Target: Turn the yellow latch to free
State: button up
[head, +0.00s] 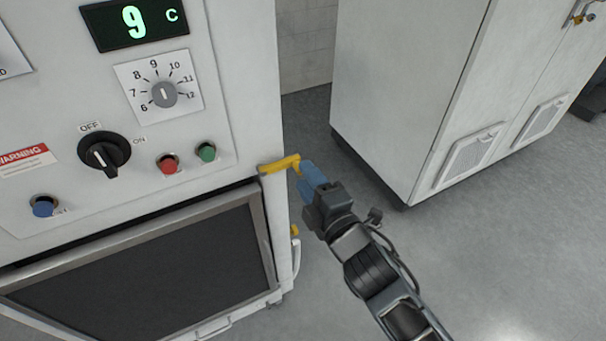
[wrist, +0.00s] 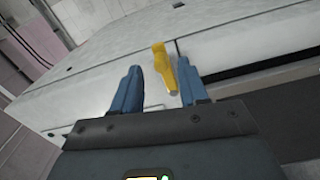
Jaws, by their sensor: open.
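The yellow latch (head: 279,165) sits at the upper right corner of the washer's dark door (head: 150,270), on the machine's right edge. My gripper (head: 307,180) is at the latch's right end, with its blue fingers pointing at it. In the wrist view the latch (wrist: 164,68) shows between the two open blue fingers of my gripper (wrist: 160,90), nearer the right one. I cannot tell whether a finger touches it. The door looks closed in its frame.
A second yellow piece (head: 295,231) is lower on the same edge, beside a white handle (head: 296,258). The control panel has a black OFF/ON switch (head: 104,152) and a numbered dial (head: 164,94). A white cabinet (head: 405,90) stands to the right, with open floor between.

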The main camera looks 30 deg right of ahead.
jog(key=shift+s+b, duration=0.45)
jog(key=shift+s, duration=2.15)
jog(key=s+f+m+g, duration=0.2)
jog(key=s+m, duration=0.4)
jog(key=s, duration=1.1)
jog(key=s+r+m, duration=0.3)
jog(key=s+m, duration=0.2)
jog(key=s, duration=0.3)
jog(key=s+r+m+g, duration=0.1)
jog(key=s+r+m, duration=0.2)
jog(key=s+m, duration=0.2)
jog(key=v, duration=0.3)
jog(key=shift+s+d, duration=0.2)
jog(key=shift+d, duration=0.05)
jog(key=shift+c, duration=0.2)
